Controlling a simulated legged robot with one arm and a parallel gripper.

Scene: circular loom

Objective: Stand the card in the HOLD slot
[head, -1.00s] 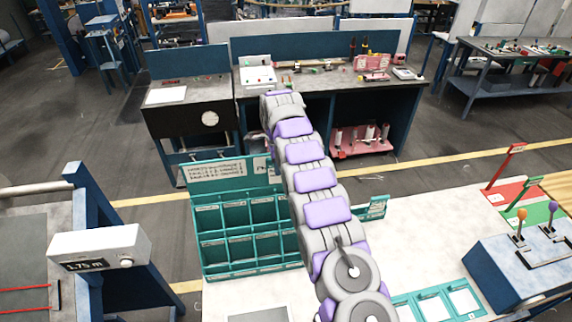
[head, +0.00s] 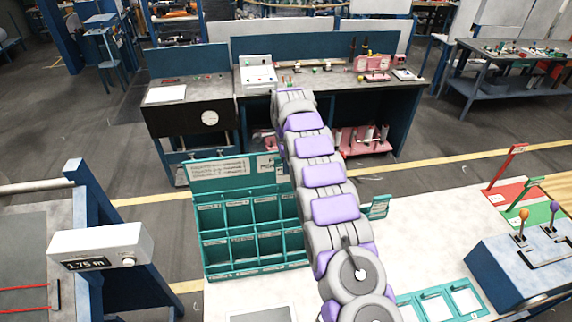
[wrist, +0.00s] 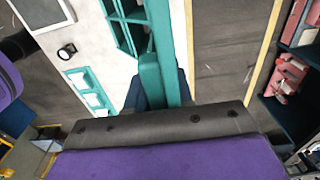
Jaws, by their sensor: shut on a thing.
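The teal rack (head: 225,272) stands on the white table, with several open compartments and a printed board along its back. A small teal end part (head: 379,206) with a label shows right of my arm; its label is too small to read, and I cannot tell which slot is HOLD. The rack's teal back edge shows from above in the wrist view (wrist: 153,35). My gripper (wrist: 160,135) shows as a grey and purple body across the bottom of the wrist view, close to the rack's end. My arm hides the gripper in the head view.
A blue lever box (head: 515,270) stands on the table's right. A display box (head: 100,247) is at left. A dark workbench (head: 345,90) stands beyond the floor aisle.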

